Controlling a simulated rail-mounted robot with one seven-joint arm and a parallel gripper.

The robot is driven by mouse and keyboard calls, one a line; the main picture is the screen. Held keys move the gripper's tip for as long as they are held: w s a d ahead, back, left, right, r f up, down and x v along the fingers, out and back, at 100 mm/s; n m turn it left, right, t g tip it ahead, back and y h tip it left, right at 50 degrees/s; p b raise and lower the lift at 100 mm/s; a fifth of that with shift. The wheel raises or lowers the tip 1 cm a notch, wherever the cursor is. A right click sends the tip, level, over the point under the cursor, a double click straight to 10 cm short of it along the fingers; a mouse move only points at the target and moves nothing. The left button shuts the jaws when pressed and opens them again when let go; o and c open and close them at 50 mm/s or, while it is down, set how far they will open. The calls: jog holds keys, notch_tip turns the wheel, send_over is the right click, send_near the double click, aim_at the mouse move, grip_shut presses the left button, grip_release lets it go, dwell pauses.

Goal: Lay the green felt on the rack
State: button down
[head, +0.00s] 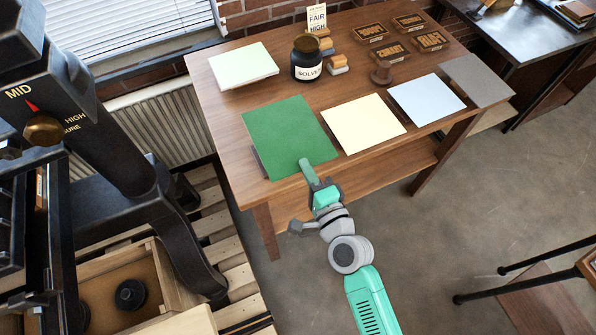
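The green felt (287,132) is a flat green square at the front left of the wooden table. A small dark piece shows beside its lower left edge; I cannot tell whether the felt lies flat or is slightly raised there. My gripper (306,167) reaches in from the front, and its tip overlaps the felt's front edge. The fingers look close together, but I cannot tell whether they are shut on the felt. I cannot make out a rack for certain in this view.
The wooden table (232,92) also holds a cream sheet (363,122), a pale blue sheet (427,99), a grey sheet (476,80), a white stack (243,65), a solvent jar (307,60) and several stamps. A dark press (98,130) stands at the left. Open floor lies front right.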

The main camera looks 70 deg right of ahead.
notch_tip(320, 180, down, 7)
jog(key=b, duration=0.6)
jog(key=shift+r, duration=0.2)
jog(key=c, duration=1.4)
grip_release()
jog(key=b+v, duration=0.1)
jog(key=v, duration=0.5)
jog(key=shift+b, duration=0.3)
